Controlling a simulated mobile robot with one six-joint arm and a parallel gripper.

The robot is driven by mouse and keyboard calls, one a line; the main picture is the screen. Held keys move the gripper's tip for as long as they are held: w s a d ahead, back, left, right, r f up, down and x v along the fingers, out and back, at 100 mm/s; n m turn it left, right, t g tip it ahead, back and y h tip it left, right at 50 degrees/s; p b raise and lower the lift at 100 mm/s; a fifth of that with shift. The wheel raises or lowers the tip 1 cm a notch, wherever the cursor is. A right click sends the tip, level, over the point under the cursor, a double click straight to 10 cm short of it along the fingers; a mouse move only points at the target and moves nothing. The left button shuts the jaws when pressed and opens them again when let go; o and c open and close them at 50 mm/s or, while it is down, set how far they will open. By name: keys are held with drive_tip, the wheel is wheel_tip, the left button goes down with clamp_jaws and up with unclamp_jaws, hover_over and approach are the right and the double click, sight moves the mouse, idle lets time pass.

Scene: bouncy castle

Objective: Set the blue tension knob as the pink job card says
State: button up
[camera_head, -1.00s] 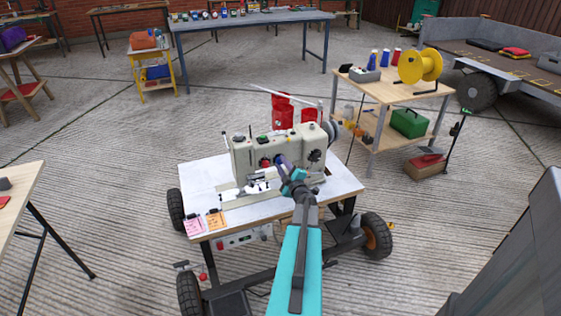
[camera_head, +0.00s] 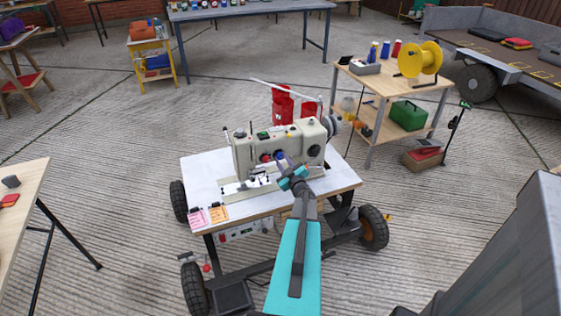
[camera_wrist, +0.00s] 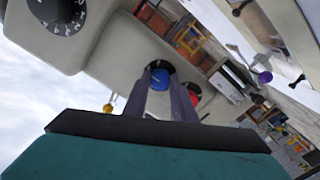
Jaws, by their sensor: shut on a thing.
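The blue tension knob (camera_head: 279,154) is on the front of a cream sewing machine (camera_head: 300,139) standing on a wheeled table. My gripper (camera_head: 284,161) reaches it from the front. In the wrist view the blue knob (camera_wrist: 160,77) sits between the two fingertips of my gripper (camera_wrist: 161,86), which is shut on it. The knob's scale and pointer cannot be read. The pink job card (camera_head: 197,217) lies at the table's front left corner, its writing too small to read.
A red knob (camera_wrist: 193,95) sits close beside the blue one. A black numbered dial (camera_wrist: 58,14) is farther along the machine. An orange card (camera_head: 218,213) lies beside the pink one. A wooden cart (camera_head: 437,91) with spools stands behind right.

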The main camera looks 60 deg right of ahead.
drive_tip(key=shift+w, duration=0.1)
drive_tip(key=o, duration=1)
drive_tip(key=shift+o, duration=0.2)
drive_tip(key=shift+s+a, duration=0.1)
drive_tip(key=shift+s, duration=0.1)
drive_tip(key=b+v, duration=0.1)
drive_tip(key=v, duration=1.2)
drive_tip(key=shift+s+a, duration=0.15)
drive_tip(key=shift+s, duration=0.05)
